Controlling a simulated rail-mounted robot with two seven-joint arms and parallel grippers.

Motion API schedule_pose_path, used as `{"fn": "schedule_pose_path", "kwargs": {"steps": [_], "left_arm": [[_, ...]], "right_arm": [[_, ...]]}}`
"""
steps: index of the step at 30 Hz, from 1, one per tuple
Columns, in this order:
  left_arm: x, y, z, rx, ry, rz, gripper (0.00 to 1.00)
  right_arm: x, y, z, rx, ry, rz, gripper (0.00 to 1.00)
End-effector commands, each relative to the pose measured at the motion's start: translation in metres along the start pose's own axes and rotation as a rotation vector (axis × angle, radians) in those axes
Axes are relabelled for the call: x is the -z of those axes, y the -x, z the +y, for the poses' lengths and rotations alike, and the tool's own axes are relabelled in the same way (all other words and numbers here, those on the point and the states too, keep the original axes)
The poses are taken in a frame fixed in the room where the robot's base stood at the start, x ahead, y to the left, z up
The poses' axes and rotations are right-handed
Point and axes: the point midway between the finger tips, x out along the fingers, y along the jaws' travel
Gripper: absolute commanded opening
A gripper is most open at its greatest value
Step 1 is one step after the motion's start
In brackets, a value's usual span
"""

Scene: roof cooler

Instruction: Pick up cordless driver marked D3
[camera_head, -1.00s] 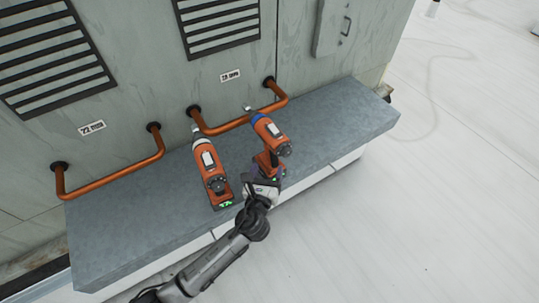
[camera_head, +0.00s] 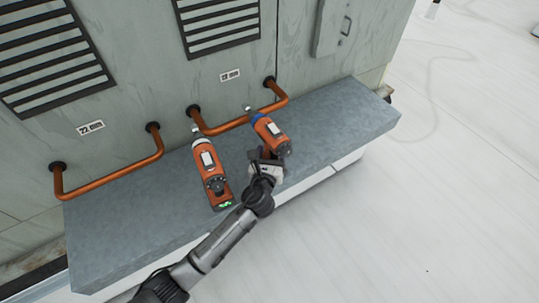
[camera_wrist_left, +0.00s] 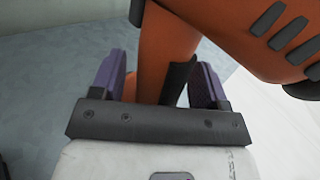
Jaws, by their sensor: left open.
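Two orange and black cordless drivers stand on the grey ledge (camera_head: 120,232). One driver (camera_head: 271,136), on the right, has a blue collar. The other driver (camera_head: 211,172), on the left, has a white collar and a small green display at its base. I cannot read a D3 mark on either. My left gripper (camera_head: 264,163) is at the handle of the blue-collared driver. In the left wrist view the open purple-padded fingers (camera_wrist_left: 158,82) stand on either side of the orange handle (camera_wrist_left: 160,45). The driver's base is hidden by my gripper. My right gripper is not in view.
Orange pipes (camera_head: 112,176) run along the cooler wall (camera_head: 140,70) behind the ledge, with another pipe (camera_head: 235,124) close behind the drivers. The ledge is clear to the right and at the far left. Pale roof floor (camera_head: 420,220) lies in front.

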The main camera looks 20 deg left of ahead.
Motion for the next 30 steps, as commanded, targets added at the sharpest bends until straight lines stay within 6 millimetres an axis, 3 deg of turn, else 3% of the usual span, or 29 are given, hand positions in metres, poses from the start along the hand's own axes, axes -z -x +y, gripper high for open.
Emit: {"fn": "schedule_pose_path", "kwargs": {"steps": [2,22,30], "left_arm": [[-0.0001,0.0001,0.0000,0.000,0.000,0.000,0.66],[-0.0002,0.0003,0.0001,0.000,0.000,-0.001,0.01],[-0.0002,0.0003,0.0000,0.000,0.000,-0.001,0.00]], "right_arm": [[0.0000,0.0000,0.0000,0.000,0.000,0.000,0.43],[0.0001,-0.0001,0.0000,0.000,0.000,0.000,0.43],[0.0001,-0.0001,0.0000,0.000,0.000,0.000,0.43]]}}
